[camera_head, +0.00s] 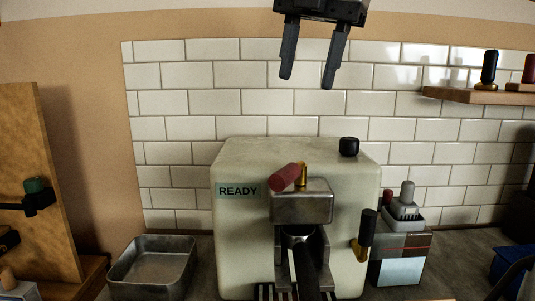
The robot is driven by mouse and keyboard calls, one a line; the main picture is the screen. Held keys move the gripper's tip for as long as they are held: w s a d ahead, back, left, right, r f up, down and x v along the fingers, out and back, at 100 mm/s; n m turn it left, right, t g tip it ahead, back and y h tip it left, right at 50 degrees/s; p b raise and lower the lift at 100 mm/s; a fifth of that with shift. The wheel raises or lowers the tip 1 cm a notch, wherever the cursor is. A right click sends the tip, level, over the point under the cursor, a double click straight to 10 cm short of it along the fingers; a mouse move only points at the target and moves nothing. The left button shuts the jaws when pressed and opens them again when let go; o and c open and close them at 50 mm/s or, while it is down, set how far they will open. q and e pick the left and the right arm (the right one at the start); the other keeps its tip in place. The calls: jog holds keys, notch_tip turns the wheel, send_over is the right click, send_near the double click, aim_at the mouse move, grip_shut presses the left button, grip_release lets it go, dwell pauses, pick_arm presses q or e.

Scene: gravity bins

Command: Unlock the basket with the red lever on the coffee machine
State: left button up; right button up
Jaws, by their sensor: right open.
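The coffee machine (240,240) is a cream box with a "READY" label, standing against the tiled wall in the middle of the head view. The red lever (285,177) sits on a brass post on top of the metal group head (303,205), its red grip pointing left and towards me. The basket (298,238) is under the group head, with its dark handle (305,274) pointing towards me. My right gripper (307,82) hangs from the top edge, above the machine and well clear of the lever. It is open and empty. My left gripper is out of view.
A black knob (348,147) is on top of the machine, and a black-handled brass lever (367,232) is on its right side. A metal tray (153,266) stands left, a small grey container (401,245) right. A shelf (480,96) with handled tools is at upper right.

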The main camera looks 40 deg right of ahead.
aim_at(290, 167)
jog(key=f, duration=0.4)
jog(key=w+f, duration=0.1)
jog(key=f, duration=0.4)
jog(key=w+a+f, duration=0.1)
jog(key=f, duration=0.4)
jog(key=shift+f, duration=0.25)
jog(key=shift+c, duration=0.4)
grip_shut()
